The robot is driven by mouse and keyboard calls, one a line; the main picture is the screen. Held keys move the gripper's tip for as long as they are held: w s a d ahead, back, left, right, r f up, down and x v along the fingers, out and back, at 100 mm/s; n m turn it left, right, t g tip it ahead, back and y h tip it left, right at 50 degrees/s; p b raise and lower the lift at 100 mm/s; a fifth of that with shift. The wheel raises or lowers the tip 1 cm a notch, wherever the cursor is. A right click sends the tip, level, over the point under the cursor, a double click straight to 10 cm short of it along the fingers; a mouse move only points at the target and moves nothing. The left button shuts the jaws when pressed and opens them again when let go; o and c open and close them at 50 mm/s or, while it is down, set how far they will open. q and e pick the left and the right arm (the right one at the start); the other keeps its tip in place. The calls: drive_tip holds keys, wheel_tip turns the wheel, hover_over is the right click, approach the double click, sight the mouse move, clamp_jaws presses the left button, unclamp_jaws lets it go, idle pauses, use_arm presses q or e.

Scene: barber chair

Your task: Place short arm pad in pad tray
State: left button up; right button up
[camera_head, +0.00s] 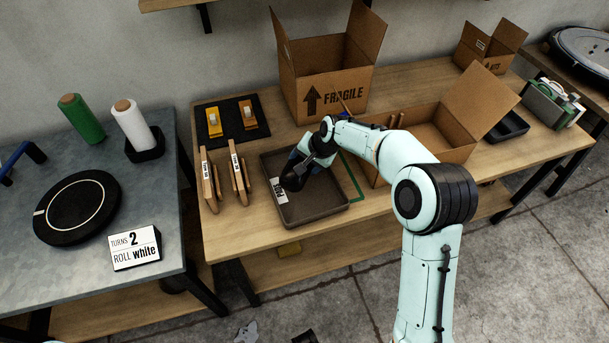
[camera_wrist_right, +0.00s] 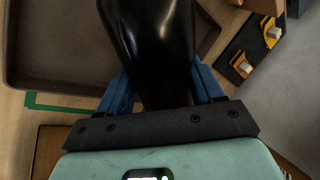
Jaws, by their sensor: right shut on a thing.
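The pad tray (camera_head: 322,212) is a shallow grey-brown tray with a white label on its left side, on the wooden table. My right gripper (camera_head: 305,160) is over the tray and shut on a glossy black arm pad (camera_head: 294,178). In the right wrist view the pad (camera_wrist_right: 150,45) sits between the blue fingers of the gripper (camera_wrist_right: 160,88), and the tray (camera_wrist_right: 60,84) lies behind it at upper left. I cannot tell whether the pad touches the tray floor. The gripper hides part of the tray. My left gripper is not in view.
Wooden frames (camera_head: 208,182) with tags stand left of the tray. A black mat (camera_head: 231,132) with two orange-yellow items lies behind. The open FRAGILE box (camera_head: 336,103) and another open carton (camera_head: 426,135) stand behind and right. A green outline (camera_head: 352,176) borders the tray's right side.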

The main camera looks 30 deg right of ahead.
wheel_tip(320, 180, down, 6)
drive_tip(key=shift+r+b, duration=0.1)
drive_tip(key=shift+b, duration=0.3)
drive_tip(key=shift+f, duration=0.2)
drive_tip(key=o, duration=1.4)
drive_tip(key=shift+r, duration=0.25)
drive_tip(key=p+v, duration=0.1)
drive_tip(key=v, duration=1.1)
